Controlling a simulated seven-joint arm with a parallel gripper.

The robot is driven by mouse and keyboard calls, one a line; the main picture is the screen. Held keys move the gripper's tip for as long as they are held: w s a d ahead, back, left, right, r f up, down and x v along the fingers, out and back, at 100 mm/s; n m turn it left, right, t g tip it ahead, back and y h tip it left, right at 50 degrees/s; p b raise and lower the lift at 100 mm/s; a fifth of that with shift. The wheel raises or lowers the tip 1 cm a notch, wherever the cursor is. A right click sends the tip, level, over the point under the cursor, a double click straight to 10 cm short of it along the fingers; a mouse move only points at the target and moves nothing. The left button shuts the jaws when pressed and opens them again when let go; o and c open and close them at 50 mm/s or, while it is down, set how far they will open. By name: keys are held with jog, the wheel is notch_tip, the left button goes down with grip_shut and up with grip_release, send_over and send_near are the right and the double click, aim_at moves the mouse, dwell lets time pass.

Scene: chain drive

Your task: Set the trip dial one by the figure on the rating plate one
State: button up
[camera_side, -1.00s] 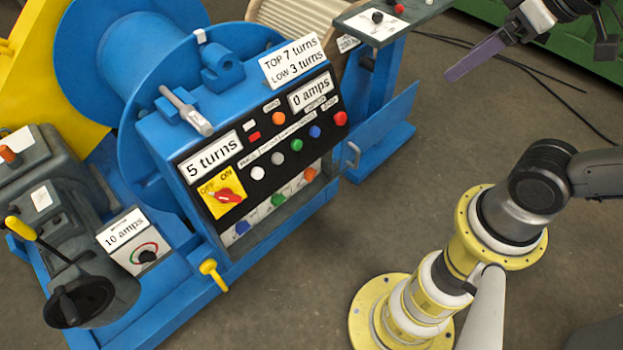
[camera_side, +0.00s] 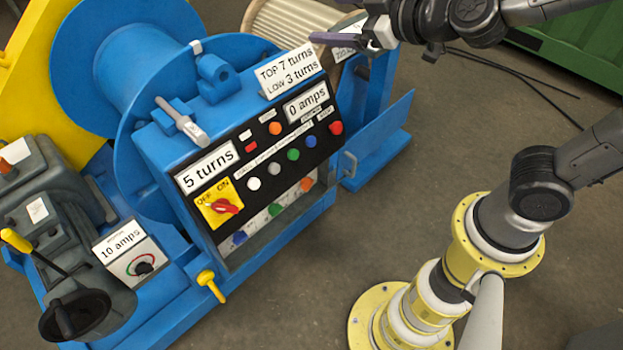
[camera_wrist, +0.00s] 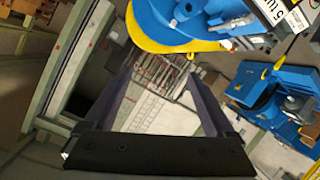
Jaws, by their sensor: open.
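The trip dial (camera_side: 144,268) is a small black knob with a red and green arc around it, on a white-faced box at the lower left in the side view. A white plate (camera_side: 122,245) reading "10 amps" stands right above it. My gripper (camera_side: 325,38) is at the top of the side view, well to the right of the dial and apart from it. In the wrist view its two dark fingers (camera_wrist: 160,78) are spread with nothing between them. I cannot make out the dial clearly in the wrist view.
The black control panel (camera_side: 262,150) carries plates reading "5 turns" and "0 amps", coloured buttons and a red switch. A sign (camera_side: 292,70) reads "TOP 7 turns, LOW 3 turns". A yellow-handled lever (camera_side: 35,250) and a yellow handle (camera_side: 209,282) stand near the dial.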

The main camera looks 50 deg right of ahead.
jog(key=d+f+h, duration=0.3)
jog(key=d+h, duration=0.1)
jog(key=h, duration=0.1)
send_near(310, 186)
jog(key=shift+y, duration=0.4)
jog(key=x, duration=0.8)
jog(key=shift+w+d+f, duration=0.15)
jog(key=shift+w+d, duration=0.1)
jog(key=c, duration=1.4)
jog(key=shift+o, duration=0.2)
